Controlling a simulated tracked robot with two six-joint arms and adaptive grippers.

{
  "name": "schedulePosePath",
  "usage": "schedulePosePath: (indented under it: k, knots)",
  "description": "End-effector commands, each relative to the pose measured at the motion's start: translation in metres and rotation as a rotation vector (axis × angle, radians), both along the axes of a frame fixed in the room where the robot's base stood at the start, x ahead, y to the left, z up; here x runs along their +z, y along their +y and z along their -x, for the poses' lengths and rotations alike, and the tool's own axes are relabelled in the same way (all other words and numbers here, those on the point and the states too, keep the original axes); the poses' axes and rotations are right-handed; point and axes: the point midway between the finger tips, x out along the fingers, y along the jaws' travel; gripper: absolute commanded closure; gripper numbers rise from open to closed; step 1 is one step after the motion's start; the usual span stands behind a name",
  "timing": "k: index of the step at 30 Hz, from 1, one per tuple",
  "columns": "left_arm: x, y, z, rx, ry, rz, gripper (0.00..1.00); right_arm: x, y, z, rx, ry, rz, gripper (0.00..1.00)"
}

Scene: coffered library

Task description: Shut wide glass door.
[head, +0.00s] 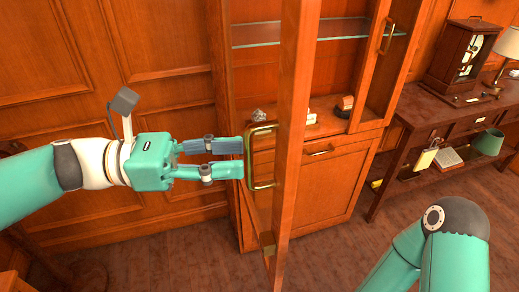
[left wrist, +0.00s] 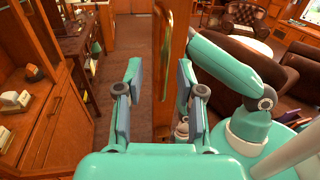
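The wide glass door (head: 296,120) of the wooden cabinet stands open toward me, seen almost edge-on in the head view; its pane can hardly be made out. Its brass handle (head: 262,157) is on the door's left side. My left gripper (head: 241,157) points right at the handle, fingers apart, tips right beside it. In the left wrist view, the handle (left wrist: 168,45) and the door edge (left wrist: 178,40) stand ahead, between the directions of the two open fingers (left wrist: 158,75). I cannot tell whether a finger touches the handle. My right gripper is out of view.
The cabinet (head: 325,195) has a glass shelf (head: 300,32), small objects inside and a narrower door with its own handle (head: 388,35) at right. A side table (head: 425,110) stands farther right. My right arm is at lower right. The floor before the cabinet (head: 330,262) looks clear.

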Motion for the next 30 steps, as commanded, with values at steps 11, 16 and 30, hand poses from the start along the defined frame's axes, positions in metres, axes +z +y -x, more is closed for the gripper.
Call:
schedulePosePath:
  k: [11, 16, 30]
  knots:
    - [0.000, -0.034, -0.002, 0.001, 0.000, -0.001, 0.62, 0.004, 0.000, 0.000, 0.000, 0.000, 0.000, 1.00]
    - [0.000, -0.034, -0.003, 0.003, 0.000, -0.001, 0.62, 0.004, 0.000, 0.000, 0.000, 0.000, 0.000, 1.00]
    - [0.000, -0.033, -0.004, 0.007, 0.000, 0.001, 1.00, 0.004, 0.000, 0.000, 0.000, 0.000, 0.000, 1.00]
